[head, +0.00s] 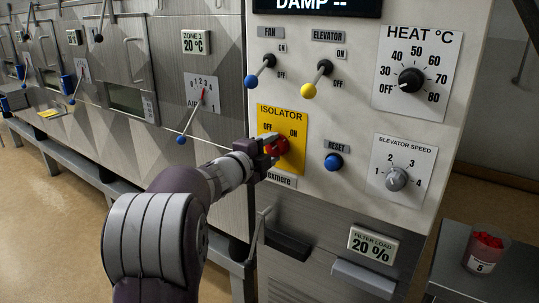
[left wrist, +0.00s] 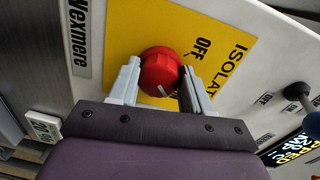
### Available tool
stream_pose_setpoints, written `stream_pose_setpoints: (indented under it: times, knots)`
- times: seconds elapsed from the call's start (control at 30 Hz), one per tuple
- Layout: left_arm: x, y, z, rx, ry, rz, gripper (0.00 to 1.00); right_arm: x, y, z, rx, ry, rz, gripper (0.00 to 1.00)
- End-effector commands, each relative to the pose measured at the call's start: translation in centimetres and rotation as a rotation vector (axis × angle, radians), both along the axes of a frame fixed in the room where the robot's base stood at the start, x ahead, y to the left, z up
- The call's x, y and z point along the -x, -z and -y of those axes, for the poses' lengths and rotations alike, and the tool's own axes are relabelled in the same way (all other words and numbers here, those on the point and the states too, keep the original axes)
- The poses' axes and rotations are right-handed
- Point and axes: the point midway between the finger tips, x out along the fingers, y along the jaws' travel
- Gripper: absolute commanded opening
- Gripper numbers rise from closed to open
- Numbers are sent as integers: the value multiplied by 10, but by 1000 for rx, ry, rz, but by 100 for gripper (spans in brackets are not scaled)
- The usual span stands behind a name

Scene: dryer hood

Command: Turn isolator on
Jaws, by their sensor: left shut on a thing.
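The isolator is a red knob (head: 281,147) on a yellow plate (head: 296,158) marked OFF at the left and ON at the right. My left gripper (head: 270,146) is at the knob, coming from the left and covering part of it. In the left wrist view the two grey fingers of the gripper (left wrist: 163,77) stand on either side of the red knob (left wrist: 158,68) and are shut on it. A short pale line shows on the knob's face; which label it points to I cannot tell. The ON label is hidden in the wrist view. My right gripper is not in view.
Above the isolator are the blue-tipped fan lever (head: 252,80) and the yellow-tipped elevator lever (head: 309,90). A blue reset button (head: 333,162) and elevator speed dial (head: 396,179) are to the right. A lever (head: 182,139) stands out at the left. A cup (head: 486,252) sits lower right.

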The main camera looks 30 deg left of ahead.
Motion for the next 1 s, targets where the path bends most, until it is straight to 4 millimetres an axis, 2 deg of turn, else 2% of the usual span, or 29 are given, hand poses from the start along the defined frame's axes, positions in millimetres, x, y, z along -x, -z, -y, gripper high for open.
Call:
stream_pose_setpoints:
  times: [0.53,0.57,0.6,0.63,0.87,1.0]
  knots:
    - [0,1,0,-21,1,-1,18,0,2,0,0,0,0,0]
    - [0,1,0,-20,1,-1,58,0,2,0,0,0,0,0]
    - [0,1,0,-20,1,-1,71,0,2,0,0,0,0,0]
    - [0,1,0,-20,1,-1,74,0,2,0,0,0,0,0]
    - [0,0,0,-19,0,0,74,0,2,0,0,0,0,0]
    - [11,-1,-2,-20,-3,1,74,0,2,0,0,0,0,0]
